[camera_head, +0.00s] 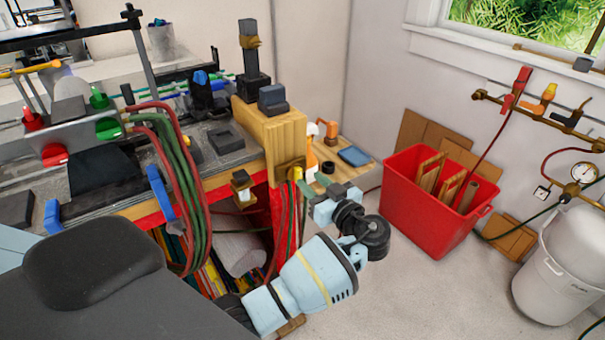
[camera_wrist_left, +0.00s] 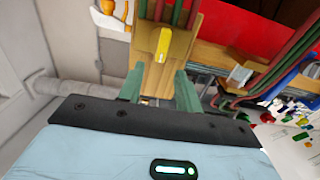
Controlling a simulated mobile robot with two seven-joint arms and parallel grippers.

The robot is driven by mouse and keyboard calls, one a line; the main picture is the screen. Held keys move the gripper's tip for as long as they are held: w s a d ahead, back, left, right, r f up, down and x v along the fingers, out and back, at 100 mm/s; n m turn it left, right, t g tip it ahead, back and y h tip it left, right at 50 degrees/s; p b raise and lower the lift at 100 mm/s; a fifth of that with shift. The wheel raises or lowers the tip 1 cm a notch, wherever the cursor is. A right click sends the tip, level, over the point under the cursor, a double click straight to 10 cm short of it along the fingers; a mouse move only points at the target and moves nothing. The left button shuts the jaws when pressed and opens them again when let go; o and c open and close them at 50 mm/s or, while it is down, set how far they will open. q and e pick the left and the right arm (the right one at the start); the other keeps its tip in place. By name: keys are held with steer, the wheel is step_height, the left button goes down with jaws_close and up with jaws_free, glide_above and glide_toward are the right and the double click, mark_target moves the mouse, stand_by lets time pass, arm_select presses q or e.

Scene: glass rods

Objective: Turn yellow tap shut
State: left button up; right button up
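The yellow tap (camera_wrist_left: 162,45) is on the face of a wooden block at the end of the workbench. In the left wrist view its handle runs nearly up and down the picture, slightly tilted. In the head view only a small part of the yellow tap (camera_head: 297,173) shows, above my gripper. My left gripper (camera_wrist_left: 160,76) is open, with its green fingers spread and nothing between them. The handle lies just beyond the fingertips, roughly centred between them; I see no contact. In the head view the left gripper (camera_head: 316,188) faces the block. My right gripper is not seen.
Red and green hoses (camera_head: 185,190) hang by the bench's front edge. A small shelf with a blue item (camera_head: 355,156) and an orange-handled object (camera_head: 327,130) is beside the block.

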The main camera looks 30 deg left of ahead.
mark_target(301, 172)
arm_select(q)
steer(key=shift+p+x, duration=0.3)
steer(key=shift+x, duration=1.85)
jaws_close()
